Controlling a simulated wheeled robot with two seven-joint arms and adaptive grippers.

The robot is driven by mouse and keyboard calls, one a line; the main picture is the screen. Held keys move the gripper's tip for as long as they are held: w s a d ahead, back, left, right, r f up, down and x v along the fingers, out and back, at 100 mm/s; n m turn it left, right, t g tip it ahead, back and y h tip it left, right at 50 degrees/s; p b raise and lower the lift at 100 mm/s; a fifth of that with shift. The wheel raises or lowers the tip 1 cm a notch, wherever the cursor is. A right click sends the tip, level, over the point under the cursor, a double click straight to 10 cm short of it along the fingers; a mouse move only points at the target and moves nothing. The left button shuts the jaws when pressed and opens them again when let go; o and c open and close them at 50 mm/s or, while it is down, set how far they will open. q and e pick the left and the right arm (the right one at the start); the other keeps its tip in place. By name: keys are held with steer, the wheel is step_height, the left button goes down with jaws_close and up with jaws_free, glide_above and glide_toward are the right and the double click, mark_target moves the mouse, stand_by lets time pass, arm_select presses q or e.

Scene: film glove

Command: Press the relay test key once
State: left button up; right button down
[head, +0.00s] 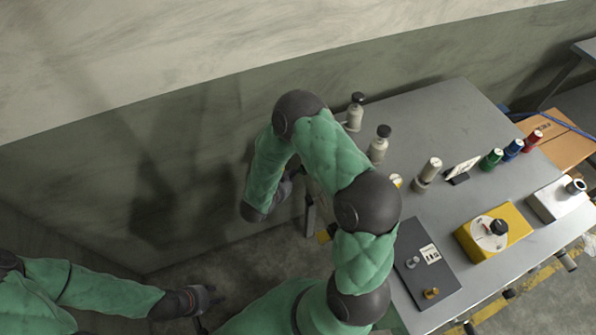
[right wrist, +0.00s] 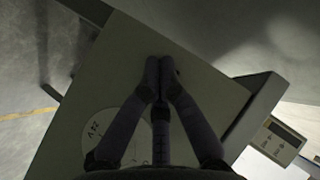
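A dark flat panel (head: 440,281) lies on the near left part of the grey table in the head view. It carries a small grey knob (head: 412,262), a brass knob (head: 431,293) and a white label (head: 430,253). I cannot read which control is the relay test key. My right gripper (head: 291,184) is left of the table, partly hidden by its own arm. In the right wrist view its fingers (right wrist: 161,66) meet at the tips with nothing seen between them. My left gripper (head: 207,303) is low at the left, away from the table; its fingers are unclear.
A yellow box (head: 472,243) with a dial and black knob stands right of the panel, and a white box (head: 557,202) beyond it. Bottles (head: 378,148), spools (head: 514,150) and a small sign (head: 462,168) stand farther back. A wall (head: 200,150) is close behind my right arm.

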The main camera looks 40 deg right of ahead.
stand_by(0.6)
steer(key=shift+w+a, duration=0.15)
steer(key=shift+a, duration=0.6)
steer(key=a, duration=0.2)
steer(key=w+a, duration=0.1)
steer(key=a, duration=0.1)
steer(key=shift+a+p, duration=0.4)
steer(key=shift+w, duration=0.1)
stand_by(0.5)
